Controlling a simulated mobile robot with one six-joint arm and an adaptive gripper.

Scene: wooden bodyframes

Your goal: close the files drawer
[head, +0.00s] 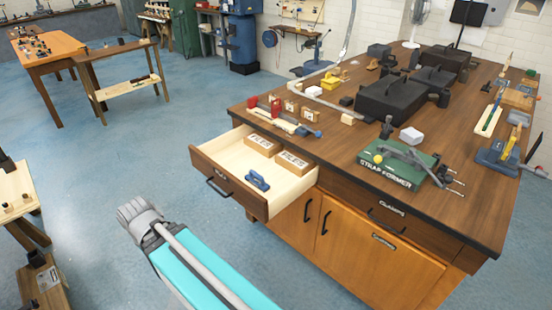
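The files drawer (215,187) is pulled open from the left end of the wooden workbench. It has a dark wood front with a black bar handle (217,188) and a pale inside. Two boxes (292,162) marked FILES and a small blue tool (257,180) lie in it. My arm, with a turquoise link, reaches in from the bottom of the head view. Its grey end (140,215) is left of and below the drawer front, apart from it. The gripper's fingers cannot be made out.
The workbench top (345,140) carries tools, black cases (395,97) and a green strap former (400,165). A second drawer (390,215) beside the open one is shut. Blue floor (130,150) is clear left of the drawer. Wooden stands (15,190) are at the left edge.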

